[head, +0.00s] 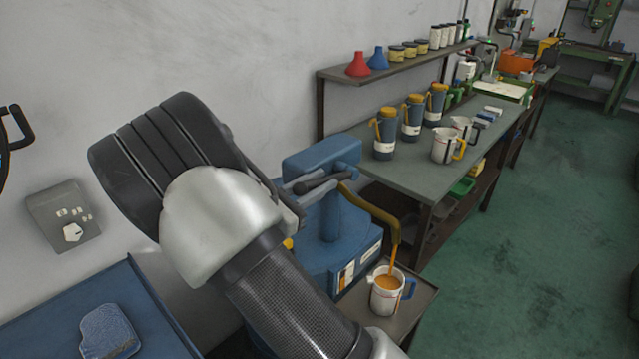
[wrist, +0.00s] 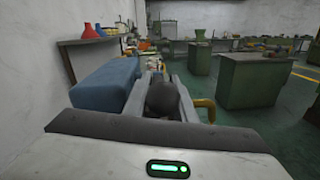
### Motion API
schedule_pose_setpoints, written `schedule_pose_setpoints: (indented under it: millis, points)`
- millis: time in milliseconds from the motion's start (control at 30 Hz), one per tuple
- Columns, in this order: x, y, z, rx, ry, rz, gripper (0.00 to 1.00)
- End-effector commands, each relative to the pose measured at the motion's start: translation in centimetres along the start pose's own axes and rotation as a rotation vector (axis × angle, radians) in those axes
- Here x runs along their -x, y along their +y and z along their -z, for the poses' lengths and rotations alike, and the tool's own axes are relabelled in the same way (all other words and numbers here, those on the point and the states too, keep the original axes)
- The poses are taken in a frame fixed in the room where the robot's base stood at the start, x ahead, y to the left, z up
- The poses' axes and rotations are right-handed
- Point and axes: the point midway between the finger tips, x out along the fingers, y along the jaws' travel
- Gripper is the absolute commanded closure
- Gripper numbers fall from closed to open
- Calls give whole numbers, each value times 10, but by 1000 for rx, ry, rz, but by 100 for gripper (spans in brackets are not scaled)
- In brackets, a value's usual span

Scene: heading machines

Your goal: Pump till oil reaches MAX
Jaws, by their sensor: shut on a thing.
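A blue oil pump (head: 325,225) stands right of my arm, with a yellow curved spout (head: 378,212). My gripper (head: 303,186) is shut on the dark grip of the pump handle (head: 328,183). The wrist view shows the round dark end of the handle (wrist: 162,100) between my fingers, with the blue pump head (wrist: 105,88) to the left. Orange-brown oil (head: 392,262) runs from the spout into a white jug (head: 386,304) with a blue handle. Oil shows inside the jug; I cannot read a MAX mark.
A grey workbench (head: 405,172) behind holds blue cans with yellow lids (head: 384,132) and white measuring jugs (head: 447,146). A shelf (head: 345,74) above carries a red funnel (head: 359,64), a blue funnel (head: 378,58) and tins. Green floor (head: 530,220) is clear at the right.

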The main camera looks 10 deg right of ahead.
Motion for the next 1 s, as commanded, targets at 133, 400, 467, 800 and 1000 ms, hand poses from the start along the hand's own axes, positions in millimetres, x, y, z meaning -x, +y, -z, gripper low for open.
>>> schedule_pose_setpoints:
  millis: [133,400,467,800,1000]
  points:
    - [3,-4,16,-1,-77,-13,100]
    - [3,-3,12,-5,-95,-17,100]
    - [3,-3,12,-5,-95,-17,73]
    - [3,-3,12,-5,-95,-18,64]
    - [22,-2,15,-5,-94,-22,64]
